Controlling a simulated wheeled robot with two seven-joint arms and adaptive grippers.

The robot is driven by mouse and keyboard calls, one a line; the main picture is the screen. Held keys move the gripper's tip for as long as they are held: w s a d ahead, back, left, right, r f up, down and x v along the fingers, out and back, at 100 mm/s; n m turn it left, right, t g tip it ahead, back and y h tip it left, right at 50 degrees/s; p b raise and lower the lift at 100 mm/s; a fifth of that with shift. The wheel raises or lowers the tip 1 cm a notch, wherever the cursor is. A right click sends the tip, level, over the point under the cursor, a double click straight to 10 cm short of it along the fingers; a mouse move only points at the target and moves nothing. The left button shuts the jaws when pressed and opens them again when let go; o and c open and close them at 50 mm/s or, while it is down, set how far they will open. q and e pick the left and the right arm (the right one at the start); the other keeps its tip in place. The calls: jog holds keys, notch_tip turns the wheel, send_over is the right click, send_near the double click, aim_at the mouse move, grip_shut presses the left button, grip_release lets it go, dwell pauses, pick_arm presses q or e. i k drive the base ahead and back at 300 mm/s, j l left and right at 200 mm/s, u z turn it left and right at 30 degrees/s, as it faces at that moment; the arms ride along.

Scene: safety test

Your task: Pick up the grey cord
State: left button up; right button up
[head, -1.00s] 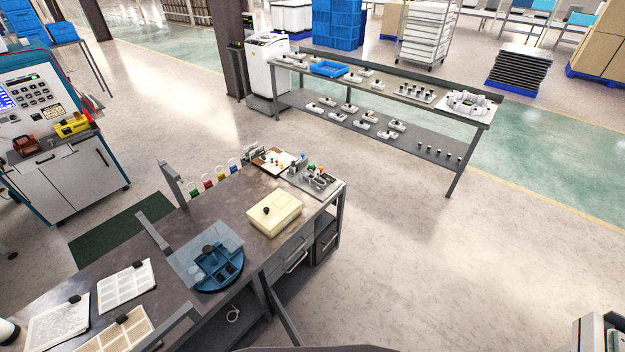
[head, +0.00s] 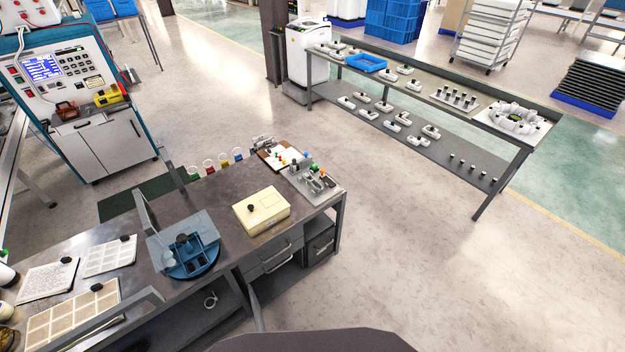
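A small pale grey loop (head: 210,300) shows in the open space under the near workbench (head: 150,315), below the round blue tray. It may be the grey cord, but it is too small to be sure. No other cord can be made out clearly. Neither of my grippers is in the head view.
On the workbench are a blue divided tray (head: 205,270), a cream box (head: 262,212), a grey tray of small parts (head: 315,182) and printed sheets (head: 48,280). A door stands open below. A long table (head: 425,88) stands behind. The floor (head: 400,270) at right is clear.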

aim_at(306, 174)
jog(key=i+l+u, duration=0.15)
jog(key=l, duration=0.2)
jog(key=i+l+u, duration=0.1)
jog(key=l, duration=0.2)
jog(key=i+l+u, duration=0.15)
jog(key=l, duration=0.2)
jog(key=i+l+u, duration=0.35)
jog(key=l+u, duration=0.15)
jog(key=l, duration=0.75)
jog(key=i+l+u, duration=0.1)
jog(key=l+u, duration=0.35)
jog(key=l, duration=0.85)
jog(key=k+l+u, duration=0.15)
jog(key=l+u, duration=0.35)
jog(key=l, duration=0.85)
